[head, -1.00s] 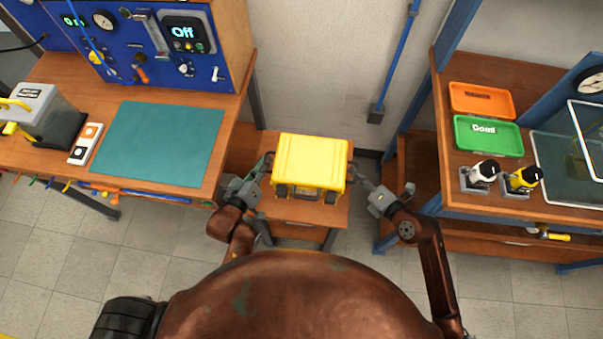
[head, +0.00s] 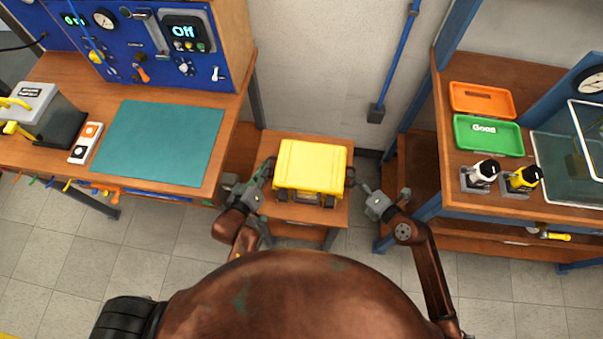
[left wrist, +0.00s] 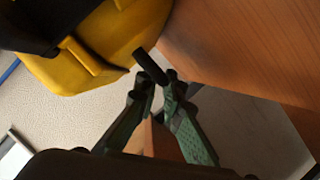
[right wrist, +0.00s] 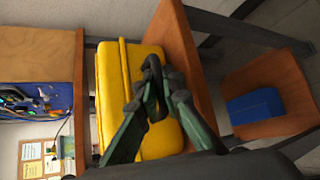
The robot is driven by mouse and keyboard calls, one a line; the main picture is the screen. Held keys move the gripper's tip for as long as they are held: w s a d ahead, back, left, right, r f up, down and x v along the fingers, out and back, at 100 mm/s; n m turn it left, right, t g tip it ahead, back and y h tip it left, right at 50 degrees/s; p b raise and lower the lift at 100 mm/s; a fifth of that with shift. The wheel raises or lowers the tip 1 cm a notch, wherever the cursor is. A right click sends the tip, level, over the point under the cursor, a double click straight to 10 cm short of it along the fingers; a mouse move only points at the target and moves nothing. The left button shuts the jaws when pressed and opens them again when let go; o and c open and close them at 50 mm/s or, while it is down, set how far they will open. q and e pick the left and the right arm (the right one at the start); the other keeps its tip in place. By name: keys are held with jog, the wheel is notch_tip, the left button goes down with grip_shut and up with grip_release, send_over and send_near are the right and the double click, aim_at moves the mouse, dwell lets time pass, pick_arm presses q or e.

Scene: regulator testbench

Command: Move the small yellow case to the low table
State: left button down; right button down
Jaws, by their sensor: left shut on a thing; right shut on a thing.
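The small yellow case (head: 311,166) is level over the low table (head: 298,214) in the head view; I cannot tell if it touches the top. It also shows in the left wrist view (left wrist: 105,45) and the right wrist view (right wrist: 112,95). My left gripper (head: 266,174) is at the case's left side, shut on a black side handle (left wrist: 147,64). My right gripper (head: 363,188) is at its right side, shut on the other black handle (right wrist: 152,75). The case hides much of the table top.
The workbench with a green mat (head: 158,143) stands close on the left. A shelf unit with a green tray (head: 488,136) and an orange tray (head: 482,99) stands on the right. A blue box (right wrist: 255,106) shows on a lower wooden surface. A wall is behind the low table.

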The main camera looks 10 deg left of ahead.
pick_arm(q)
jog(key=c, duration=2.1)
grip_release()
pick_arm(e)
jog(key=c, duration=2.1)
grip_release()
pick_arm(q)
jog(key=shift+s, duration=0.1)
jog(key=v, duration=0.7)
jog(key=shift+s+r, duration=0.15)
jog(key=shift+s, duration=0.2)
pick_arm(e)
jog(key=shift+s, duration=0.15)
pick_arm(q)
jog(key=shift+r, duration=0.1)
pick_arm(e)
jog(key=v, duration=1.2)
jog(key=shift+r, duration=0.1)
pick_arm(q)
jog(key=shift+a, duration=0.1)
